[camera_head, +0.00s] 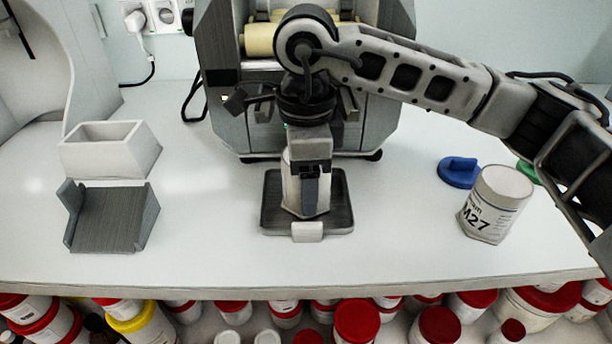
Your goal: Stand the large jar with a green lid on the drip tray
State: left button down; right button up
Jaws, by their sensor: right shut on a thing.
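My right gripper (311,182) points straight down over the drip tray and is shut on a white jar (292,198). The gripper hides much of the jar, and no lid shows on it. The jar is upright over the dark square drip tray (342,212); I cannot tell whether its base touches the tray. A green lid (529,173) lies on the counter at the right, partly hidden behind an open white jar labelled M27 (489,207). My left gripper is not in view.
A grey mill (228,115) stands behind the tray. A blue lid (460,171) lies beside the M27 jar. A white open box (112,155) and a grey angled holder (117,222) are at the left. Several lidded jars sit below the counter's front edge. The counter between holder and tray is clear.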

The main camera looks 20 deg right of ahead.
jog(key=o, duration=0.9)
jog(key=shift+o, duration=0.2)
notch_tip(320, 180, up, 12)
jog(key=p, duration=0.1)
jog(key=shift+s, duration=0.1)
